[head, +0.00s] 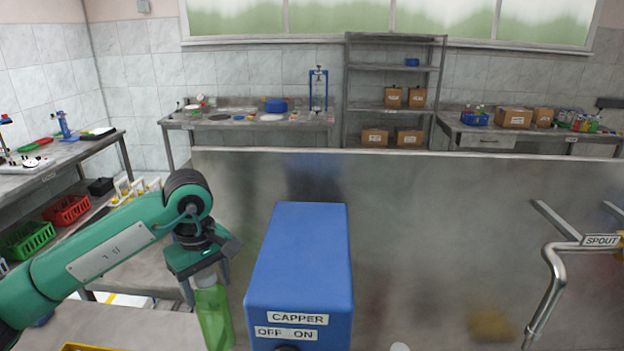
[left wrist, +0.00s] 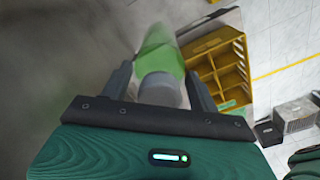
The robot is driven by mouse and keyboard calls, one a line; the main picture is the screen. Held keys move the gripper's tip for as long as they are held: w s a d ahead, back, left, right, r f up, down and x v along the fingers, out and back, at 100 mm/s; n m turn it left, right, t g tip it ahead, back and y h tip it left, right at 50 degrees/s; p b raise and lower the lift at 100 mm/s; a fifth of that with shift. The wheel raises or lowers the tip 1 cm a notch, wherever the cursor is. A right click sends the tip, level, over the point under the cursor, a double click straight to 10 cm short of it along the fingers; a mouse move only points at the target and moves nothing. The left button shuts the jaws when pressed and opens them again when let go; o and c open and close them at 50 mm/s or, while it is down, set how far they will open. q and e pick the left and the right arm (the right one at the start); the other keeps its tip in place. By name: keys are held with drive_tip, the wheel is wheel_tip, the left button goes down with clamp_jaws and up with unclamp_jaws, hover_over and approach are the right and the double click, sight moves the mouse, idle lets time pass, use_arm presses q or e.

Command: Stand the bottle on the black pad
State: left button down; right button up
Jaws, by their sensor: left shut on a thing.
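A green bottle (head: 214,318) hangs roughly upright, slightly tilted, in my left gripper (head: 207,284), left of the blue capper in the head view. The fingers are shut on its upper part; its lower end runs out of the picture. In the left wrist view the bottle's green body (left wrist: 158,48) and grey top (left wrist: 160,89) show between the fingers (left wrist: 160,85). I cannot make out the black pad in either view. My right gripper is not in view.
The blue capper (head: 300,255), labelled CAPPER with OFF and ON, stands right of the bottle. A metal panel (head: 420,230) rises behind it. A spout pipe (head: 553,285) is at the right. A yellow divided crate (left wrist: 208,72) lies beside the bottle in the left wrist view.

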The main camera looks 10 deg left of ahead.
sight(226, 319)
use_arm(q)
drive_tip(key=d+f+m, duration=0.1)
drive_tip(key=f+m, duration=0.1)
drive_tip(key=m, duration=0.1)
drive_tip(key=s+d+f+m, duration=0.1)
drive_tip(key=f+m, duration=0.1)
drive_tip(key=m, duration=0.1)
drive_tip(key=s+d+f+m, duration=0.1)
drive_tip(key=f+m, duration=0.1)
drive_tip(key=m, duration=0.1)
drive_tip(key=shift+s+d+f, duration=0.25)
drive_tip(key=shift+d, duration=0.15)
drive_tip(key=shift+s+d+f+m, duration=0.2)
drive_tip(key=shift+f+m, duration=0.15)
drive_tip(key=shift+m, duration=0.1)
drive_tip(key=shift+s+d+f+m, duration=0.15)
drive_tip(key=shift+d+f+m, duration=0.05)
drive_tip(key=shift+f+m, duration=0.2)
